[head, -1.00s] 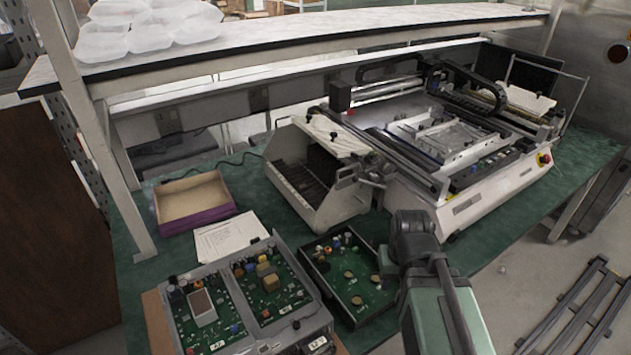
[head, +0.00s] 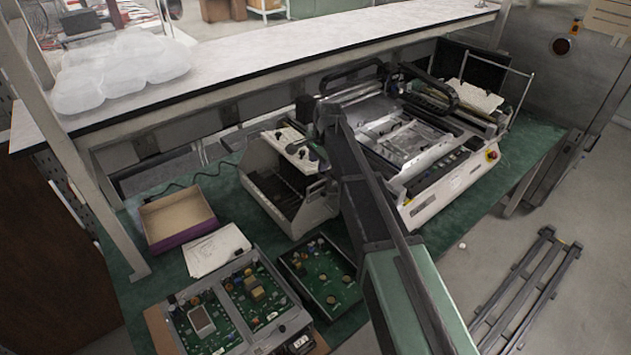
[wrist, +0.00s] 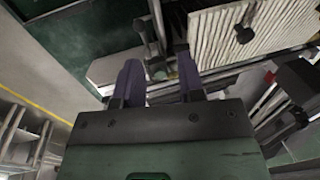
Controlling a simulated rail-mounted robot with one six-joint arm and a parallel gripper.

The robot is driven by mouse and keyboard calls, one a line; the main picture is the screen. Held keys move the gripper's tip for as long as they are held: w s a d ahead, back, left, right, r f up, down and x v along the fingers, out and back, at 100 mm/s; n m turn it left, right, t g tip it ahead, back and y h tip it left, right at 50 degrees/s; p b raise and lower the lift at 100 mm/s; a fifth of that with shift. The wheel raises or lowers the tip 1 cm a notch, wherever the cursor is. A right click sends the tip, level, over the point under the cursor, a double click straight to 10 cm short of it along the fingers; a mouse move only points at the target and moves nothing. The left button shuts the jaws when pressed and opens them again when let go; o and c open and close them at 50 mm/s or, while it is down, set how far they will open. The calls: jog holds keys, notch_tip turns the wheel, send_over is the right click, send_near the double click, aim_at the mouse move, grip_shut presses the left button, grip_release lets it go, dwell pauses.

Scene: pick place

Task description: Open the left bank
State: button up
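The left bank (head: 297,205) is the pale box with dark slots on the left side of the pick-and-place machine (head: 440,195). A cream cover (head: 285,142) lies over its back top. In the head view my arm passes in front of the bank's right side, and I cannot make out my fingers there. In the wrist view my gripper (wrist: 158,72) has its two dark fingers apart, with nothing clearly held. A ribbed cream panel (wrist: 275,30) with a black knob (wrist: 244,34) lies beyond and right of the fingers. I cannot tell whether the fingers touch anything.
Open circuit-board trays (head: 240,308) and a dark board box (head: 325,280) sit at the front. A cardboard box (head: 178,222) and papers (head: 217,250) lie left of the bank. A shelf (head: 230,70) runs above the back of the bench.

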aim_at(315, 184)
jog(key=f+b, duration=0.3)
jog(key=w+f+b, duration=0.1)
jog(key=f+b, duration=0.2)
jog(key=a+f+b, duration=0.1)
jog(key=f+b, duration=0.2)
jog(key=f, duration=0.1)
jog(key=shift+w, duration=0.25)
jog(key=shift+r, duration=0.2)
jog(key=shift+c, duration=0.3)
grip_shut()
